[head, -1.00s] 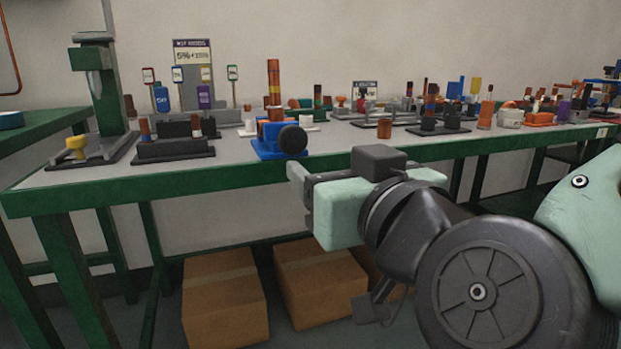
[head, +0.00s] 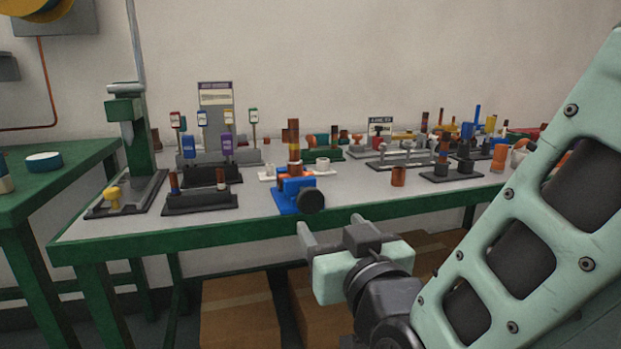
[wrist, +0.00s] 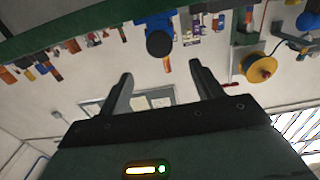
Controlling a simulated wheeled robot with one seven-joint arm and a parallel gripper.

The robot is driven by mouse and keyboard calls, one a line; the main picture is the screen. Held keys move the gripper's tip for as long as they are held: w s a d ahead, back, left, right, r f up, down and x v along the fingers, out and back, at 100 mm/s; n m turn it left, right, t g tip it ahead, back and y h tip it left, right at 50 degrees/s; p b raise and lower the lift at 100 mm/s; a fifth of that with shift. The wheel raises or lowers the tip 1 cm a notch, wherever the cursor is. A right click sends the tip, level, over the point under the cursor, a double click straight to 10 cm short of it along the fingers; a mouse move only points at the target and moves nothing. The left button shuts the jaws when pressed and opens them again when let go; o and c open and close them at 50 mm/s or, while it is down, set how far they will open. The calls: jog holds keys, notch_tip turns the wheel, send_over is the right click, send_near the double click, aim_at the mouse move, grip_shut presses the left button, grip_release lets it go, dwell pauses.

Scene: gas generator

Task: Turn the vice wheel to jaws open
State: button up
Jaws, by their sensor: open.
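The blue vice (head: 289,196) sits at the front edge of the green-framed workbench (head: 130,240), with its round black wheel (head: 311,200) facing outward. In the wrist view the picture is upside down, and the black wheel (wrist: 158,44) and blue vice (wrist: 152,22) show at the top, beyond the fingertips. My gripper (head: 329,233) is open and empty in front of the bench edge, lower than the wheel and apart from it. Its two fingers (wrist: 161,72) are spread in the wrist view. Whether the vice jaws are open cannot be told.
An orange-brown cylinder (head: 398,176) stands on the bench right of the vice. A black fixture (head: 198,198) and a green press (head: 128,145) stand to the left. Cardboard boxes (head: 240,310) lie under the bench. A second green table (head: 45,195) is at far left.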

aim_at(312, 200)
jog(key=p+x, duration=0.2)
jog(key=x, duration=0.9)
jog(key=shift+w+a+p, duration=0.1)
jog(key=shift+w+p, duration=0.2)
jog(key=shift+w, duration=0.05)
jog(key=c, duration=1)
